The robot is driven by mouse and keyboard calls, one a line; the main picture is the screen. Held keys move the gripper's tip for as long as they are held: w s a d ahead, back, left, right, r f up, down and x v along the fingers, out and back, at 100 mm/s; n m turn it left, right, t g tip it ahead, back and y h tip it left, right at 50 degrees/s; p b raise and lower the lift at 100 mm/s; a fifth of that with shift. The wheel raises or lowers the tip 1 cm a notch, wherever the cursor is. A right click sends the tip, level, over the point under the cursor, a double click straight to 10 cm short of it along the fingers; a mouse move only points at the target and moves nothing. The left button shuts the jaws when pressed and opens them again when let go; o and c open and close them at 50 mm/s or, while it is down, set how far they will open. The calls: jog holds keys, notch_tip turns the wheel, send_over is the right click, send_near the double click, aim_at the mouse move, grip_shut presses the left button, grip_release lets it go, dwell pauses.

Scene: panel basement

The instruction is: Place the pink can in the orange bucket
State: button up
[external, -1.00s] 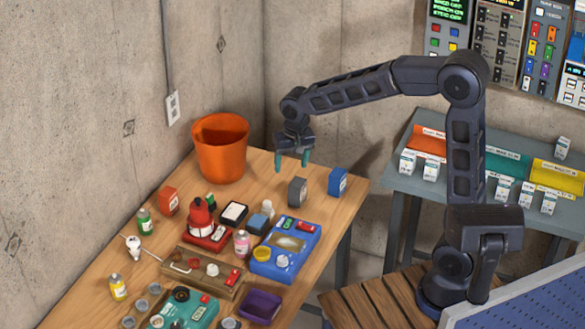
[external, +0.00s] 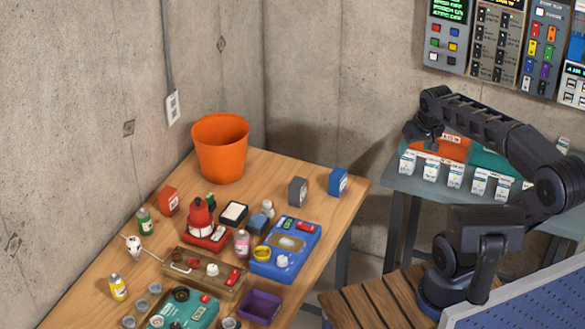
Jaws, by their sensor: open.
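The pink can (external: 242,243) stands upright on the wooden table, between the red device and the blue device. The orange bucket (external: 220,155) stands at the back corner of the table near the walls; its inside bottom is hidden. My gripper (external: 432,145) is at the right, over the grey side table, far from both the can and the bucket. It is open, with its fingers small and dark against the orange panel. I see nothing held in it.
The wooden table (external: 283,172) also carries a blue device (external: 284,262), a red device (external: 203,228), a grey box (external: 297,191), a blue box (external: 338,182) and a purple tray (external: 261,306). Several small white cartons line the grey side table. The table around the bucket's right side is clear.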

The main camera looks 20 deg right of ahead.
jog(key=shift+o, duration=0.5)
jog(key=s+d, duration=0.2)
jog(key=s, duration=0.1)
jog(key=shift+s+d+f, duration=0.15)
jog(key=shift+d+f, duration=0.05)
jog(key=shift+f, duration=0.2)
